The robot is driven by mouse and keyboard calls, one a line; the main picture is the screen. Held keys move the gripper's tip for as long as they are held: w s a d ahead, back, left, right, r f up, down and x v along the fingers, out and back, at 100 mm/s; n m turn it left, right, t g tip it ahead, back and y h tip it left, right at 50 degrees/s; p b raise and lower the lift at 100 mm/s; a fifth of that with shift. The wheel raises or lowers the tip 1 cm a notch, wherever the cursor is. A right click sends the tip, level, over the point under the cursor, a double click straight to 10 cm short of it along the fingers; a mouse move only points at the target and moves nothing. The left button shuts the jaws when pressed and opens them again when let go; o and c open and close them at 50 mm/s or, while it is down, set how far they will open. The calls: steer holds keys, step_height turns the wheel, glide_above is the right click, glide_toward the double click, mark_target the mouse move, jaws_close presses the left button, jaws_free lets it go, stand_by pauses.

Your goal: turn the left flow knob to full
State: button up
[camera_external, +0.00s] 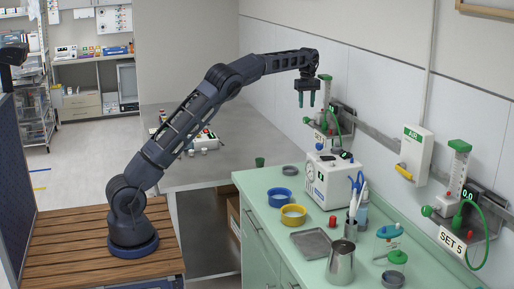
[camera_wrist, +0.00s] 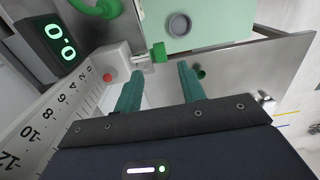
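The left flowmeter (camera_external: 324,92) is mounted on the wall rail at the back, with a clear tube and green top. In the wrist view its numbered scale (camera_wrist: 48,118) runs along the left. Its green flow knob (camera_wrist: 158,52) sticks out sideways from the white body, near a red button (camera_wrist: 107,77). The display (camera_wrist: 60,42) beside it reads 0.0. My gripper (camera_external: 305,105) points down above the knob. In the wrist view my gripper (camera_wrist: 161,68) is open, its green fingers apart, with the knob just beyond the tips and between them in the picture. I see no contact.
A right flowmeter (camera_external: 456,172) with its own green knob (camera_external: 427,211) and a "SET 5" sign (camera_external: 452,242) is further right. Below stand a white machine (camera_external: 330,179), blue and yellow rings and a metal jug (camera_external: 340,263) on the green counter. A green hose (camera_wrist: 98,8) runs near the left flowmeter.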

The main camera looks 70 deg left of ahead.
mark_target(307, 120)
step_height(307, 120, down, 7)
steer(key=shift+f, duration=0.1)
stand_by(0.4)
steer(key=c, duration=0.9)
